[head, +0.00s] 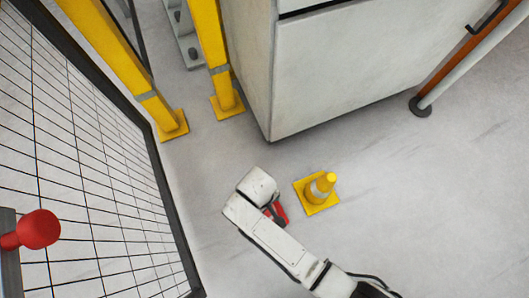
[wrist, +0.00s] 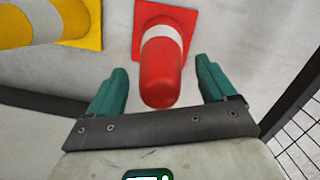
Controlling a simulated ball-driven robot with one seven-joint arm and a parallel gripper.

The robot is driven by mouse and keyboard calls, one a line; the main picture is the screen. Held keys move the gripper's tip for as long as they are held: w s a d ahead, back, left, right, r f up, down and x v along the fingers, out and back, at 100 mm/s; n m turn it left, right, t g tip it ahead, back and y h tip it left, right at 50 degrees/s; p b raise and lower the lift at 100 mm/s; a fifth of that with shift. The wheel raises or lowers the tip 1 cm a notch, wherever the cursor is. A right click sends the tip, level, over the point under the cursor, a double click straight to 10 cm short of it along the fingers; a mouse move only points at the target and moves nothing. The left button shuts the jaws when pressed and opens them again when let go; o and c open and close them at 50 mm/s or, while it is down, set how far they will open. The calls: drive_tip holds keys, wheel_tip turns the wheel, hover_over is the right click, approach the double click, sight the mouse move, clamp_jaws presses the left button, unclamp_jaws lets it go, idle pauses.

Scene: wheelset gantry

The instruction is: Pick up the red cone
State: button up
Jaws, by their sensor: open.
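The red cone (wrist: 163,68) with a white band stands between the green fingers of my gripper (wrist: 161,92) in the wrist view. Its tip points toward the gripper's palm and its square base lies beyond the fingertips. The fingers are spread, with a gap on each side of the cone. In the head view my arm hides most of the red cone, and only a red part of its base (head: 281,214) shows beside my wrist. My fingers are mostly hidden there.
A yellow cone (head: 320,188) stands close to the right of the red one. A mesh fence (head: 85,150) runs along the left. A grey cabinet (head: 340,75) and yellow posts (head: 228,100) stand behind. Floor at the right is clear.

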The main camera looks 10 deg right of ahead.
drive_tip(key=shift+f, duration=0.45)
drive_tip(key=shift+c, duration=0.4)
clamp_jaws()
